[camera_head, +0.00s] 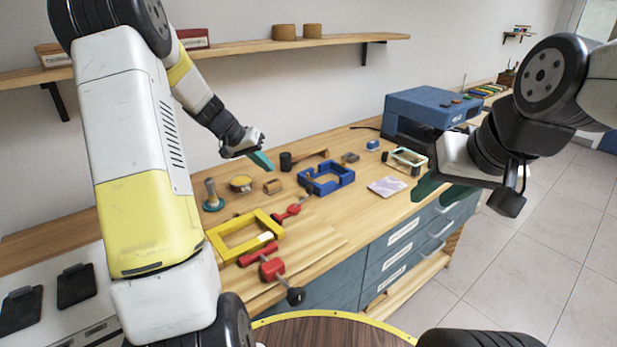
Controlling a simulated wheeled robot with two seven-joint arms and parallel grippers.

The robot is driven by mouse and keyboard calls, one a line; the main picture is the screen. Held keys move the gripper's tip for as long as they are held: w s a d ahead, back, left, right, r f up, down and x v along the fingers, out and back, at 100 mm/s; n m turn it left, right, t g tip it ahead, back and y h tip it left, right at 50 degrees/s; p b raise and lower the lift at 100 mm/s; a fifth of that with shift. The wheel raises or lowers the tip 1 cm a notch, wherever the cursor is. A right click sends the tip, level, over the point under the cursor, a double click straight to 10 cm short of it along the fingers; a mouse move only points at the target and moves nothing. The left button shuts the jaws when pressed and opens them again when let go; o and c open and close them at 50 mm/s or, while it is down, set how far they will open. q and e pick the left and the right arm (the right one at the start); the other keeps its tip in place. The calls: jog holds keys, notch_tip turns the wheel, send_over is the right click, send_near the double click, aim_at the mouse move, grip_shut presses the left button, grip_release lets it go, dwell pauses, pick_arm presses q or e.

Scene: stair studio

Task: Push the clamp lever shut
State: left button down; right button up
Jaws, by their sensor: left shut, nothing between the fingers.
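A red clamp part (271,269) with a dark rod and black knob (295,296) sits at the bench's front edge, below a yellow frame (228,252). A red bar (257,254) lies between it and the frame. Another red lever-like piece (287,213) lies between the yellow frame and a blue frame (326,186). I cannot tell which red piece is the clamp lever. My left gripper (264,162) is shut and empty, above the back of the bench, apart from the red parts.
A blue machine (420,108) stands at the bench's back right. A green-white frame (407,157), a pale patterned tile (387,186), a black cylinder (286,161) and a tape roll (241,183) lie on the bench. Bare wood (335,225) shows right of the red pieces.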

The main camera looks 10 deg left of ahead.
pick_arm(q)
jog(key=shift+w+a+f, duration=0.1)
jog(key=shift+w+f, duration=0.15)
jog(key=shift+f, duration=0.05)
jog(key=shift+f, duration=0.1)
jog(key=x, duration=1)
jog(key=shift+d, duration=0.3)
jog(key=shift+s+d, duration=0.1)
jog(key=shift+d, duration=1.65)
